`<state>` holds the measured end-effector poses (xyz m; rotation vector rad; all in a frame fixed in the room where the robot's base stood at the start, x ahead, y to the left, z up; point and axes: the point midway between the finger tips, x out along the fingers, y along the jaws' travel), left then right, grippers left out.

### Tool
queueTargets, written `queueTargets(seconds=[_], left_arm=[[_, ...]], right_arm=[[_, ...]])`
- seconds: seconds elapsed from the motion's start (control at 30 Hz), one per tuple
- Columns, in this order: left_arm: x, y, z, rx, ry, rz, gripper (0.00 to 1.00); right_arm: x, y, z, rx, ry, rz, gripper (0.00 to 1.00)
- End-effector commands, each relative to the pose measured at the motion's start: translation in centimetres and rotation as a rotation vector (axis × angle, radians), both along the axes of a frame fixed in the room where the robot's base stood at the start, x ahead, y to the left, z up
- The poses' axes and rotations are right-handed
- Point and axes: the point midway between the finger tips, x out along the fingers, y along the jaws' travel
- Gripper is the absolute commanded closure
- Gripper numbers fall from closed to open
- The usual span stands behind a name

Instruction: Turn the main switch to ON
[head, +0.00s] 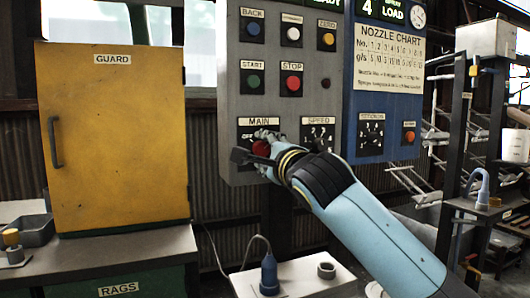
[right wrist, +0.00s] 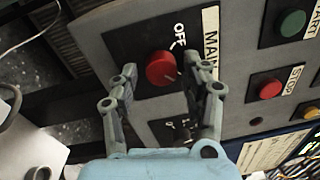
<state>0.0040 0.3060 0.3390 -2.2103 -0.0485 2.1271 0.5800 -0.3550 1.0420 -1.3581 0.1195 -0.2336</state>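The main switch is a red round knob (head: 261,148) on a black plate labelled MAIN, low on the grey control panel (head: 232,107). In the right wrist view the red knob (right wrist: 160,68) sits between the two fingers of my right gripper (right wrist: 159,66). Those fingers are open, with a small gap showing on each side of the knob. The word OFF shows beside the knob; the ON mark is hidden. Which way the knob points is hard to tell. In the head view my right gripper (head: 264,143) partly covers the plate. My left gripper is not in view.
A SPEED dial (head: 318,132) is close right of the main switch. START (head: 253,81) and STOP (head: 292,83) buttons are above. A blue panel (head: 384,127) adjoins on the right. A yellow GUARD cabinet (head: 115,150) stands left.

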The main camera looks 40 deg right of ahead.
Motion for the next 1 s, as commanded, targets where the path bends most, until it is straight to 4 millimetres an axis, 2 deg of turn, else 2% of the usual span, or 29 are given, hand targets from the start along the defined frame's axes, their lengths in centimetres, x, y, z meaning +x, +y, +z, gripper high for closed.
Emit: queueTargets(seconds=[0.37,0.47,0.8,1.0], left_arm=[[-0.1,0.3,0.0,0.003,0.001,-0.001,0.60],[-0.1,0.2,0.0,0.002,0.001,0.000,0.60],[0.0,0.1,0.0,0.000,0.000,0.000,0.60],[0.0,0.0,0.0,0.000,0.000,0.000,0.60]], right_arm=[[-0.4,0.1,0.0,-0.002,-0.002,0.001,0.44],[-1.6,0.4,-0.1,-0.002,-0.001,0.001,0.44],[-8.8,2.2,-0.5,-0.001,0.001,0.001,0.44],[-11.2,2.7,-0.6,-0.001,-0.001,0.001,0.44]])
